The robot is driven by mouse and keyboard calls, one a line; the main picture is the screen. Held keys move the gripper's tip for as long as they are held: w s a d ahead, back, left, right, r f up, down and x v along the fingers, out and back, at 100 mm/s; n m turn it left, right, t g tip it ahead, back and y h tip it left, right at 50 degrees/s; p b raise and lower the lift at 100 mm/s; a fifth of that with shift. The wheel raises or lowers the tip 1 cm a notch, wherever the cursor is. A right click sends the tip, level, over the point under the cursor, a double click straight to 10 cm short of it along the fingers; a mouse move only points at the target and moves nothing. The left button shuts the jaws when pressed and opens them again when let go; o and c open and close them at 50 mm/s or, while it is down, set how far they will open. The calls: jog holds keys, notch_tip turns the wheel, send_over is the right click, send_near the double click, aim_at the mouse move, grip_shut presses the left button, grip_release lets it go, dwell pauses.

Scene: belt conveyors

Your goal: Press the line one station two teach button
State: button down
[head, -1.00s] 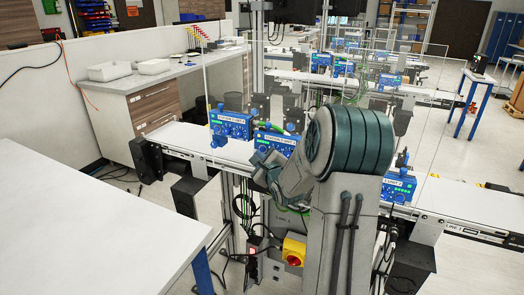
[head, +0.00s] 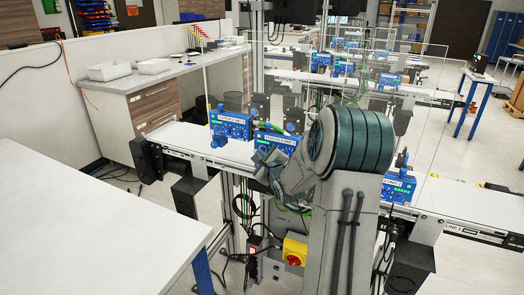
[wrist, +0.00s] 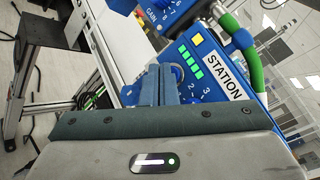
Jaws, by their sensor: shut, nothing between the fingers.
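Blue station units stand along the near conveyor in the head view: a left one (head: 231,124), a middle one (head: 275,141) and a right one (head: 398,187). Their labels are too small to read surely. In the wrist view a blue unit (wrist: 222,75) with a "STATION" label fills the upper middle; its number is cut off. It bears a yellow square (wrist: 197,39), a row of green lights and a numbered dial, partly hidden by the fingers. My gripper (wrist: 167,72) is shut and empty, in front of this unit's face; contact cannot be told. It also shows in the head view (head: 264,164), beside the middle unit.
The near conveyor belt (head: 186,139) runs behind my arm. A clear panel stands over it. A yellow and red switch (head: 294,251) is mounted below. A white table (head: 90,225) fills the left front. Another blue unit (wrist: 158,15) marked "GAIN" shows in the wrist view.

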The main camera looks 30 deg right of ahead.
jog(key=shift+w+d, duration=0.15)
jog(key=shift+d, duration=0.05)
jog(key=shift+a, duration=0.1)
dwell(0.4)
jog(key=shift+s+a, duration=0.5)
jog(key=shift+a, duration=0.05)
jog(key=s+a, duration=0.1)
jog(key=a, duration=0.1)
jog(key=s+a+b, duration=0.1)
jog(key=s+a, duration=0.1)
dwell(0.5)
dwell(0.7)
